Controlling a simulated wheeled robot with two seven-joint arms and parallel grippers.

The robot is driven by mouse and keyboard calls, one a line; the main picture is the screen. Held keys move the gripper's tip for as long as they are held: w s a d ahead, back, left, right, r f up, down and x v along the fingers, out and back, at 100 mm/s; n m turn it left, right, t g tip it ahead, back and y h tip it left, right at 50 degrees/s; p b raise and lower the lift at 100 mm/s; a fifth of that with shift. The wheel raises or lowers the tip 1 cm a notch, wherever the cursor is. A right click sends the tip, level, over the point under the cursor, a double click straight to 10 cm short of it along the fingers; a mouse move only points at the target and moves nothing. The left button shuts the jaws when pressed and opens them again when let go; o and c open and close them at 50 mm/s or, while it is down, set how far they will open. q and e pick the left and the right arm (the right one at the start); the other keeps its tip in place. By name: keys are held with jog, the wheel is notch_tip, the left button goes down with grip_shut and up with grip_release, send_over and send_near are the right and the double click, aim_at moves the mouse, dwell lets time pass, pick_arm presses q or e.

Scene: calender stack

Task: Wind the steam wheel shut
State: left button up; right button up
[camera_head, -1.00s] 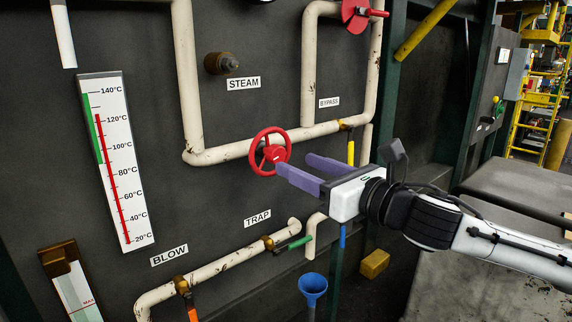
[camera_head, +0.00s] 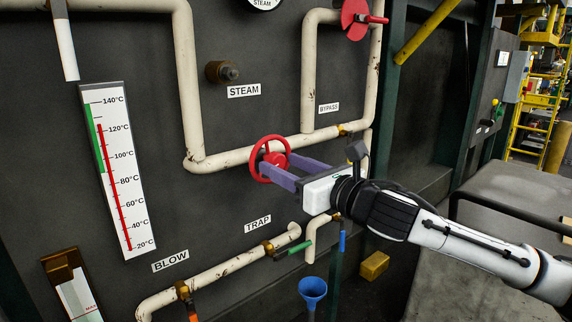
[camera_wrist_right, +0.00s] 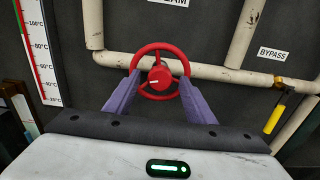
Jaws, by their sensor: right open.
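The red steam wheel (camera_head: 270,158) is a spoked handwheel with a red hub, set on the dark panel below the STEAM label (camera_head: 244,91). It also shows in the right wrist view (camera_wrist_right: 160,50). My right gripper (camera_head: 283,170) is open, its two purple fingers at the wheel's rim. In the right wrist view my right gripper (camera_wrist_right: 160,97) has one finger at each lower side of the rim, with the hub between and beyond them. Whether the fingers touch the rim I cannot tell. My left gripper is not in view.
A cream pipe (camera_head: 240,156) runs behind the wheel. The thermometer board (camera_head: 118,170) is at the left. A red wheel (camera_head: 356,18) is at the upper right, a green-handled trap valve (camera_head: 298,247) and blue funnel (camera_head: 313,288) below. A grey surface (camera_head: 500,190) lies at the right.

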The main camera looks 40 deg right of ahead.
jog(key=shift+c, duration=0.5)
jog(key=c, duration=1)
jog(key=shift+o, duration=0.3)
jog(key=shift+m, duration=0.3)
